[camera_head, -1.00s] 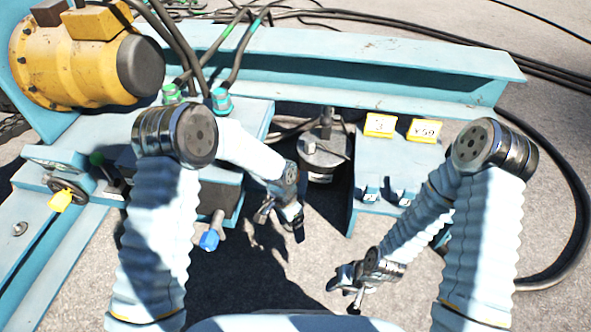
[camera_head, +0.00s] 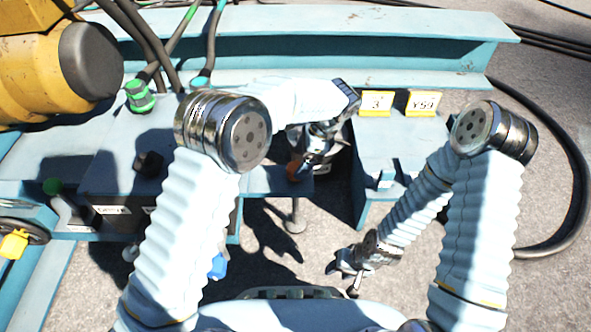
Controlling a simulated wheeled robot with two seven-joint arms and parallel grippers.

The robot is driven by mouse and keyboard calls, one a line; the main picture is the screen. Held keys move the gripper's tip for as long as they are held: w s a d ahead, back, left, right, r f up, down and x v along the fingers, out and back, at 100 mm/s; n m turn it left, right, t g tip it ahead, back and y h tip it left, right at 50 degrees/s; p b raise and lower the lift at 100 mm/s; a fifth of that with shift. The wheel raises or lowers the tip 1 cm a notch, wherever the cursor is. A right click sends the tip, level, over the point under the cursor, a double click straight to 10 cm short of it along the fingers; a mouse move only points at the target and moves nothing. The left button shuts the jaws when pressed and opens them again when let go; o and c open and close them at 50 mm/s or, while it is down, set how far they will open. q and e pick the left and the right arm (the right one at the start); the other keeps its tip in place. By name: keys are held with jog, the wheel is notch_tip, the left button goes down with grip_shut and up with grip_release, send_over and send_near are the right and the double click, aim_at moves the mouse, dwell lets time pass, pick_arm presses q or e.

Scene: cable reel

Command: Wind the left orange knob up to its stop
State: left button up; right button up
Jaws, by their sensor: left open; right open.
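A small orange knob (camera_head: 293,172) shows in the head view at the right end of a blue panel, partly covered by my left gripper. I cannot tell how far it is turned. My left gripper (camera_head: 304,164) is open and hangs right at the knob, its fingers pointing down. Whether the fingers touch the knob is hidden. My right gripper (camera_head: 344,274) is open and empty, low over the ground at the lower middle, well away from the knob.
A yellow motor (camera_head: 45,65) stands at upper left, with cables running behind it. Yellow labels (camera_head: 376,103) sit on a blue stand (camera_head: 375,150) to the right. A blue handle (camera_head: 218,266) shows beside my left arm. Open ground lies around my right gripper.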

aim_at(296, 167)
pick_arm(q)
jog(key=x, duration=0.4)
jog(key=shift+b, duration=0.3)
